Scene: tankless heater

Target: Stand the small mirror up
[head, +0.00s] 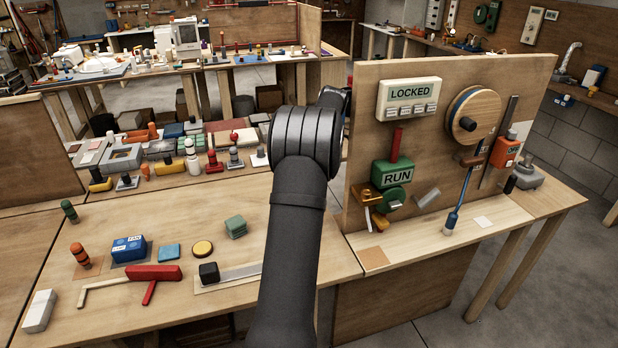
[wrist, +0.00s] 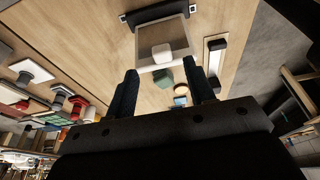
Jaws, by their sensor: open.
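What looks like the small mirror is a greyish rectangular pane (wrist: 179,37) with a dark bar along its far edge and a pale near edge, in the wrist view. A white block-like shape shows at the middle of its near edge; I cannot tell whether it is a part or a reflection. The pane seems to lie low on the wooden tabletop, though its exact tilt is unclear. My gripper (wrist: 162,71) is open, with its fingers pointing towards the pane's near edge and nothing clearly between them. In the head view my arm hides the gripper and this pane.
A green block (head: 236,227), a yellow disc (head: 202,248), a blue two-button box (head: 128,248) and a red lever piece (head: 152,273) lie on the table. A strip with a black block (head: 209,272) lies left of my arm. An upright panel (head: 360,120) stands right.

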